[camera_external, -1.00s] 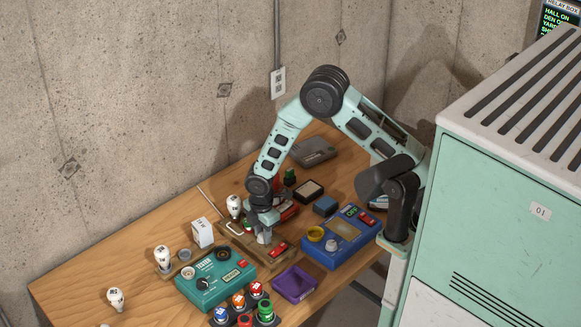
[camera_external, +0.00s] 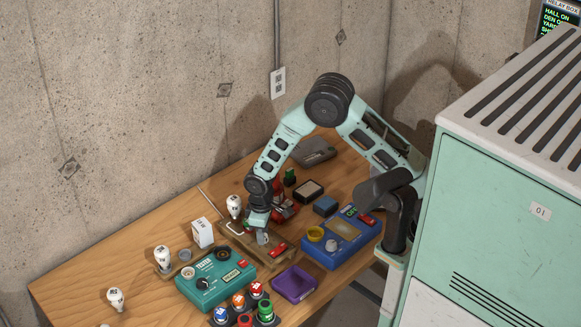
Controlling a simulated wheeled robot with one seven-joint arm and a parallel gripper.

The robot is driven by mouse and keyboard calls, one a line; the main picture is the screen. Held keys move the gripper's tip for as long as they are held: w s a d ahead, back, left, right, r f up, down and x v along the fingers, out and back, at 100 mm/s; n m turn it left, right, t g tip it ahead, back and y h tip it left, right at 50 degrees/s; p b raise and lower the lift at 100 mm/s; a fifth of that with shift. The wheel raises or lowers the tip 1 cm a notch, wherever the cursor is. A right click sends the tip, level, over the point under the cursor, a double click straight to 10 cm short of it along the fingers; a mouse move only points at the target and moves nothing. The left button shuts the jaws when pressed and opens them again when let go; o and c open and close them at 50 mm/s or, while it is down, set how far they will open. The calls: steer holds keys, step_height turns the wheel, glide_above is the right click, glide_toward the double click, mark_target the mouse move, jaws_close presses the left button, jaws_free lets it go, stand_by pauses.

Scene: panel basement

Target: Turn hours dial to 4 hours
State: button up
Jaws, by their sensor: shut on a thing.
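My gripper (camera_external: 262,239) points down at the brown box (camera_external: 275,262) in the middle of the bench. Its fingers are shut on a small part on top of this box, which I take to be the hours dial. The fingers hide most of that part, and its markings and pointer are too small to read. A red label or button (camera_external: 278,249) shows on the box just right of the fingers.
A teal box (camera_external: 213,295) with a black dial stands front left, and a blue box (camera_external: 338,261) with yellow and white knobs stands right. A purple tray (camera_external: 294,284) lies close in front. White bulbs (camera_external: 163,257) stand at left. The bench's far left is mostly clear.

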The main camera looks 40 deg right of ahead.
steer(key=m, duration=0.5)
steer(key=shift+r+m, duration=0.1)
steer(key=shift+m, duration=0.2)
steer(key=m, duration=0.4)
steer(key=shift+w+m+p, duration=0.1)
steer(key=shift+m+p, duration=0.25)
steer(key=shift+m, duration=0.05)
steer(key=o, duration=1)
steer(key=shift+c, duration=0.2)
step_height(320, 180, up, 17)
steer(key=b, duration=0.2)
steer(key=shift+r+b, duration=0.15)
steer(key=shift+b, duration=0.2)
